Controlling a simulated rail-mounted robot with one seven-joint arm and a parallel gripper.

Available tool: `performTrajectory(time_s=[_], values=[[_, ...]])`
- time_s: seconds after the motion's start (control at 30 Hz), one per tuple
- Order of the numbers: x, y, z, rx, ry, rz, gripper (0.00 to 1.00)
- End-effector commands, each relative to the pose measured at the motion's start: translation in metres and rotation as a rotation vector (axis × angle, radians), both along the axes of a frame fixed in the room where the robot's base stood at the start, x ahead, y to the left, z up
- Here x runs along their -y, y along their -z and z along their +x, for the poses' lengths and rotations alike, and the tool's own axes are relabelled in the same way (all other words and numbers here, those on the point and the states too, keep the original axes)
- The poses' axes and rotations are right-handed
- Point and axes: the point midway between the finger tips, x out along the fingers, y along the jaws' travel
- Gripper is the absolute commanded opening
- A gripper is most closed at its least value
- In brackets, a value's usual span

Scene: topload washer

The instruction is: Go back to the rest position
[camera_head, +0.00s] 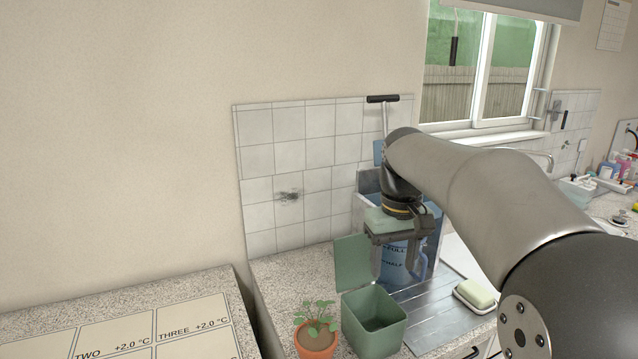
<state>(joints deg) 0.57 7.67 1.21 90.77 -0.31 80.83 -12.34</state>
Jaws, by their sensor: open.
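My gripper (396,262) hangs at the end of my arm, pointing down over the back of the counter. It is open. A blue container (392,266) marked "FULL" and "HALF" shows behind and between the fingers. I cannot tell whether the fingers touch it. The gripper and arm hide part of the container and of the area behind it.
A green box (374,322) with its lid raised stands just below the gripper. A potted plant (317,335) stands left of it, and a soap dish (475,297) to the right. A tiled wall (290,150) is close behind. Open air lies to the left.

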Motion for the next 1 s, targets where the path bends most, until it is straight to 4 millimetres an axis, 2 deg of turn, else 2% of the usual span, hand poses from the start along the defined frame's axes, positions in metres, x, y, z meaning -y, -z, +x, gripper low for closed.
performTrajectory(time_s=[0.03, 0.2, 0.3, 0.43, 0.5, 0.6, 1.0], values=[[0.0, 0.012, -0.027, 0.003, 0.021, 0.0, 0.53], [-0.001, 0.069, -0.113, 0.019, 0.105, 0.004, 0.53], [-0.001, 0.103, -0.161, 0.026, 0.148, 0.007, 0.53], [0.0, 0.138, -0.207, 0.032, 0.189, 0.011, 0.53], [0.0, 0.15, -0.222, 0.034, 0.203, 0.012, 0.53], [0.0, 0.159, -0.233, 0.035, 0.213, 0.013, 0.53], [0.0, 0.161, -0.235, 0.033, 0.214, 0.012, 0.53]])
